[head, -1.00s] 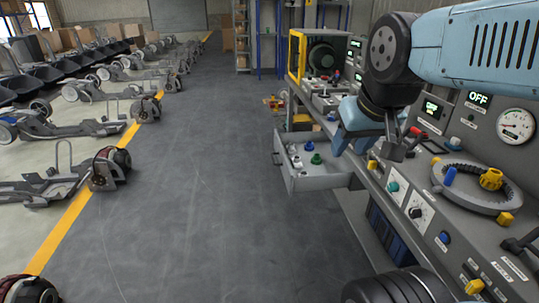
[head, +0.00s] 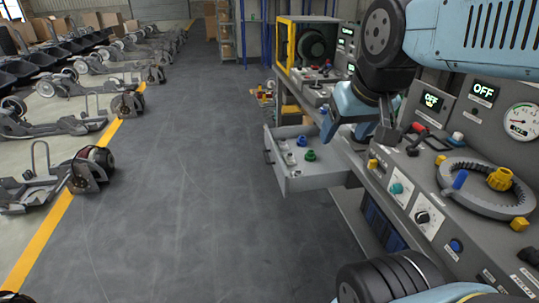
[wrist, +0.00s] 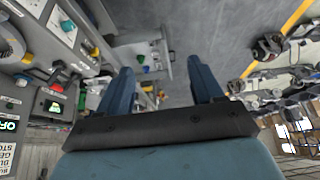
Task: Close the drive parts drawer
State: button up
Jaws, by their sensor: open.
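The drive parts drawer (head: 318,181) is pulled out from the left side of the grey workbench, over the aisle. Its front panel with a dark handle (head: 267,157) faces left. Inside lie small parts, including a green one (head: 310,155) and a blue one (head: 302,140). My gripper (head: 343,128) is open and empty, above the bench edge just behind and right of the drawer, apart from the handle. In the wrist view, the drawer (wrist: 165,62) shows beyond and between the two blue fingers of my gripper (wrist: 160,66).
The bench (head: 400,215) runs along the right with knobs, displays and a ring-shaped part (head: 485,187). A yellow-framed machine (head: 305,45) stands at its far end. The grey aisle floor (head: 200,180) left of the drawer is clear up to the yellow line and chassis row (head: 92,165).

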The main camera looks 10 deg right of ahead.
jog(key=o, duration=0.3)
jog(key=shift+c, duration=0.4)
